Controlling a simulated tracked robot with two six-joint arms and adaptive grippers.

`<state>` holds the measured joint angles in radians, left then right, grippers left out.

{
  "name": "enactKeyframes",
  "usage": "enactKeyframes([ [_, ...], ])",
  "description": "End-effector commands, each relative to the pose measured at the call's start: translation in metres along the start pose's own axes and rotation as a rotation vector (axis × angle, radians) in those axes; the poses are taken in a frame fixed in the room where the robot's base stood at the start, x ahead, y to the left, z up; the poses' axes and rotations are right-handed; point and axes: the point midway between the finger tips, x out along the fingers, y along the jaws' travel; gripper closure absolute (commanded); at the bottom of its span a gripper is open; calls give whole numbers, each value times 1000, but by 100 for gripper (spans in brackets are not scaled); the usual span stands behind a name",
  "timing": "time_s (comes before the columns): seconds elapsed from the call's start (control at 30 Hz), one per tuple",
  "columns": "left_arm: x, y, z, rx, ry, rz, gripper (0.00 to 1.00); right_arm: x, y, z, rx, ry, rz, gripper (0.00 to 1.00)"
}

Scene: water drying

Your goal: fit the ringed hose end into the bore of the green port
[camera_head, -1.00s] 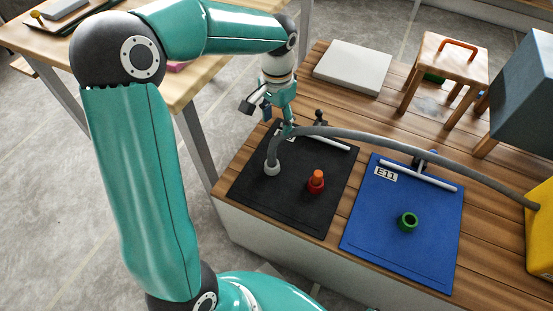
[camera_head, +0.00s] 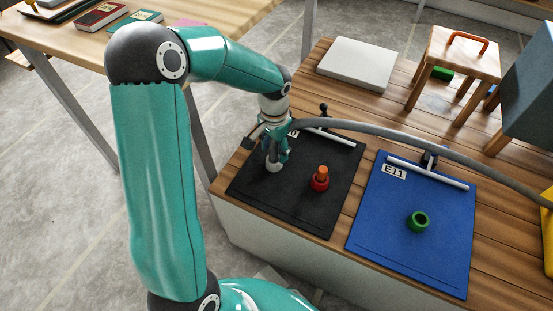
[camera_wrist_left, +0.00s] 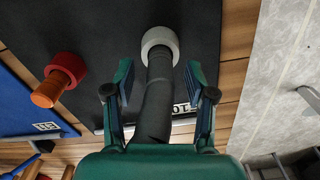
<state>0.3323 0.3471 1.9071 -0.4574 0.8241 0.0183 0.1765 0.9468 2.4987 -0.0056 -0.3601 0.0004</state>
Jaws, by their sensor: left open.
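The grey hose (camera_head: 395,135) arches from the right side over both mats, and its end stands down at a pale grey ring (camera_head: 274,167) on the black mat (camera_head: 290,205). The ring also shows in the left wrist view (camera_wrist_left: 160,34); I cannot tell whether it belongs to the hose or is a port. My left gripper (camera_head: 277,156) is open, its fingers on either side of the hose end, just above the ring. In the left wrist view gaps show between fingers and hose. The green port (camera_head: 417,229) sits on the blue mat (camera_head: 400,255), its bore open and empty. My right gripper is out of view.
A red port (camera_head: 320,185) with an orange plug (camera_head: 321,172) stands on the black mat. White bars (camera_head: 428,172) edge the mats' far sides. A white slab (camera_head: 356,63), a wooden stool (camera_head: 462,55) and a blue-grey box (camera_head: 525,90) stand farther back.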

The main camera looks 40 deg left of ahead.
Motion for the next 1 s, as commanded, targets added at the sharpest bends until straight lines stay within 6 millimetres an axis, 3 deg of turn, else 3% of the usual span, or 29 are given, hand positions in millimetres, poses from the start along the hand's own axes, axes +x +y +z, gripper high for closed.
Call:
enactKeyframes([
  [0.1, 15, 0, 0, 1, 0, 0, 45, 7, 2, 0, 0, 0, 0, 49],
  [0.37, 15, 0, 0, 0, 1, 0, 46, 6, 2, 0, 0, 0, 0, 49],
  [0.7, 15, 0, 0, 0, 1, 0, 100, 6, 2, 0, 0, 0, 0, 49],
  [1.0, 13, 0, -1, 0, 2, 0, 100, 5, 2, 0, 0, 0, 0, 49],
])
